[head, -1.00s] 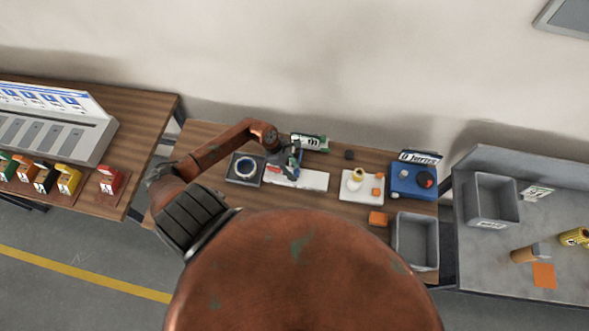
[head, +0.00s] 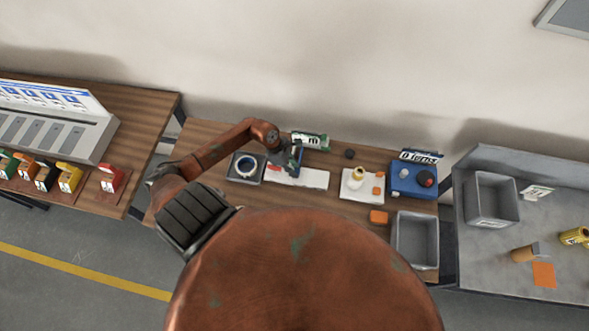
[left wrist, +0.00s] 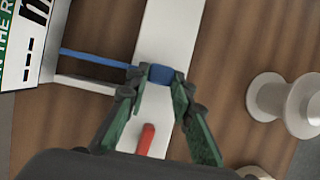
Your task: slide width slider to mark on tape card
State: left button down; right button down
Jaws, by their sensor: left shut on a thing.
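The tape card (head: 311,141), white and green, stands at the back of the middle table. Part of it shows in the left wrist view (left wrist: 25,35), with dark print. The width slider (left wrist: 161,74) is a small blue block on a long white strip (left wrist: 172,28), with a thin blue bar running left towards the card. My left gripper (left wrist: 160,88) is shut on the block, its green fingers on either side. In the head view my left gripper (head: 294,160) is over the white base (head: 310,180). The mark cannot be made out. My right gripper is out of view.
A red piece (left wrist: 146,138) lies on the strip between my fingers. A pale spool (left wrist: 285,98) stands right of it. In the head view, a grey tray with a ring (head: 246,168) is to the left, and a white pad (head: 352,190) and blue box (head: 410,182) to the right.

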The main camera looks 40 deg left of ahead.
pick_arm(q)
jog(key=w+d, duration=0.1)
jog(key=d, duration=0.1)
jog(key=w+d+b, duration=0.1)
jog(key=shift+w+d, duration=0.15)
jog(key=shift+d, duration=0.25)
jog(key=shift+a, duration=0.15)
jog(key=c, duration=2.1)
grip_release()
jog(key=shift+s+a, duration=0.1)
jog(key=shift+s, duration=0.1)
jog(key=o, duration=0.4)
jog(key=shift+r, duration=0.2)
jog(key=v, duration=1.1)
jog(key=shift+r, duration=0.3)
